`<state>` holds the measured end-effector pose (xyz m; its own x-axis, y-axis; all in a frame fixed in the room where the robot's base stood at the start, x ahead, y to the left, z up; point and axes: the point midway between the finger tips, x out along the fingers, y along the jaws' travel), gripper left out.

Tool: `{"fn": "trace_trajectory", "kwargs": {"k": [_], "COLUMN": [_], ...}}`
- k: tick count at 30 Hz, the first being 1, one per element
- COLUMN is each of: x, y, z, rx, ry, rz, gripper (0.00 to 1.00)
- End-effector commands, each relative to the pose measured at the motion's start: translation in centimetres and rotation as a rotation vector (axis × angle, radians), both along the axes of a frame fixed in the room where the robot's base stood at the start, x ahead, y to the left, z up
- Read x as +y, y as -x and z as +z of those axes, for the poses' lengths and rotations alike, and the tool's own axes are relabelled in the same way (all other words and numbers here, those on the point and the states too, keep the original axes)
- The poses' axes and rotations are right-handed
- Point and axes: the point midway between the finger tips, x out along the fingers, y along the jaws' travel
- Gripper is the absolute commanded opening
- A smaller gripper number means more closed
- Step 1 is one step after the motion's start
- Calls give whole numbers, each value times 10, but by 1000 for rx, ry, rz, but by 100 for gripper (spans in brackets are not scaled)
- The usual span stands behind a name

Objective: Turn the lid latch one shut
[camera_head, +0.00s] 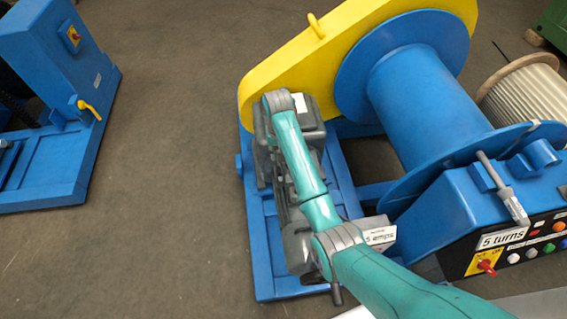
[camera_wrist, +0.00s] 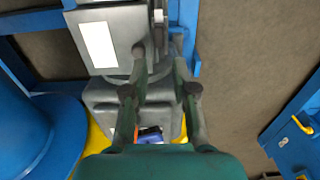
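In the wrist view my gripper (camera_wrist: 160,46) reaches up the picture with its two fingers apart and nothing clearly held between them. Just beyond the fingertips is a grey box (camera_wrist: 78,22) with a white label plate. A small pale-and-dark fitting (camera_wrist: 159,18) sits at the box's right edge; it may be the lid latch, but I cannot tell whether it is turned. A dark grey housing (camera_wrist: 98,98) lies under the fingers. In the head view my arm hides most of this grey machinery (camera_head: 312,132), and the fingers cannot be made out.
The yellow guard (camera_head: 290,60) and blue drum (camera_head: 420,95) stand beside my arm. A control panel (camera_head: 520,245) is at lower right. A blue frame (camera_head: 262,225) runs underneath. Another blue unit (camera_head: 50,70) with a yellow handle stands left. The floor (camera_head: 170,120) between them is clear.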

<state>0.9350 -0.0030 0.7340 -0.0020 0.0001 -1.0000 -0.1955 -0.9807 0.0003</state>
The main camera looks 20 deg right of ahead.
Motion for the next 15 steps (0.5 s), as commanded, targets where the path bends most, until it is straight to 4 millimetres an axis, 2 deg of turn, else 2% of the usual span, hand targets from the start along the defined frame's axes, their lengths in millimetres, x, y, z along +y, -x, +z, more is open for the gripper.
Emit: {"fn": "trace_trajectory", "kwargs": {"k": [15], "x": [0], "y": [1], "z": [-83], "rx": [0], "ry": [0], "rz": [0], "gripper": [27]}}
